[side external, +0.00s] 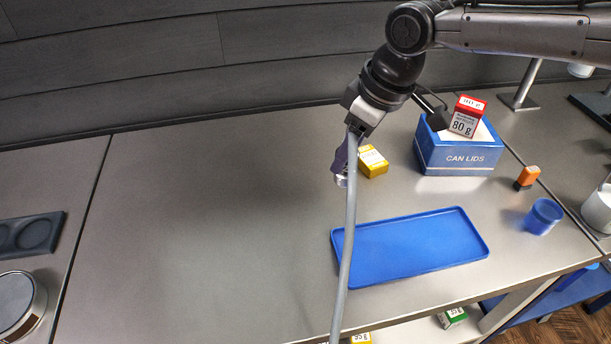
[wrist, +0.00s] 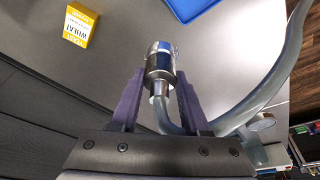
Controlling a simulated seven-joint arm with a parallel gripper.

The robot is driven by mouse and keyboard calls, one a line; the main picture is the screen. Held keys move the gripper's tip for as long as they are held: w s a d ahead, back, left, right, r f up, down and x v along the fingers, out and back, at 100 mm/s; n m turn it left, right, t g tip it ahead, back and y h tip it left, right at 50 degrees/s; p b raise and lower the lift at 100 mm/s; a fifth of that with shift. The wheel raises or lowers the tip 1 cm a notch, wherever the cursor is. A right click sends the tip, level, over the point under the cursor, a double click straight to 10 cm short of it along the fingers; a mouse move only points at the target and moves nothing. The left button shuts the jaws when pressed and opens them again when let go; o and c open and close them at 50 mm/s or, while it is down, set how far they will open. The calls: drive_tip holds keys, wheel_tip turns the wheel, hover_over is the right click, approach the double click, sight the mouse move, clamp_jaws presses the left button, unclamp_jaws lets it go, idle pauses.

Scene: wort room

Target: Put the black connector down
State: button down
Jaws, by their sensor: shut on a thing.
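My gripper (side external: 346,162) has purple fingers and points down over the grey worktop, left of a yellow box. The connector also shows just below the fingers in the side view (side external: 341,180). The grey hose (side external: 348,235) hangs across the blue tray's left edge and past the front of the worktop. The connector's exact height above the worktop is hard to tell.
The yellow box (side external: 373,162) stands close to my gripper. An empty blue tray (side external: 412,247) lies nearer the front edge. A blue can-lids box (side external: 457,155) with a red-and-grey carton (side external: 467,117), an orange item (side external: 527,177) and a blue cup (side external: 543,216) are to the right.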

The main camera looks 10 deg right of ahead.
drive_tip(key=w+a+f, duration=0.1)
drive_tip(key=w+f, duration=0.1)
drive_tip(key=w+a+f, duration=0.2)
drive_tip(key=f, duration=0.1)
drive_tip(key=w+a+f, duration=0.2)
drive_tip(key=w, duration=0.1)
drive_tip(key=shift+a+f, duration=0.2)
drive_tip(key=shift+f, duration=1.55)
drive_tip(key=shift+f, duration=0.15)
drive_tip(key=shift+c, duration=1.9)
unclamp_jaws()
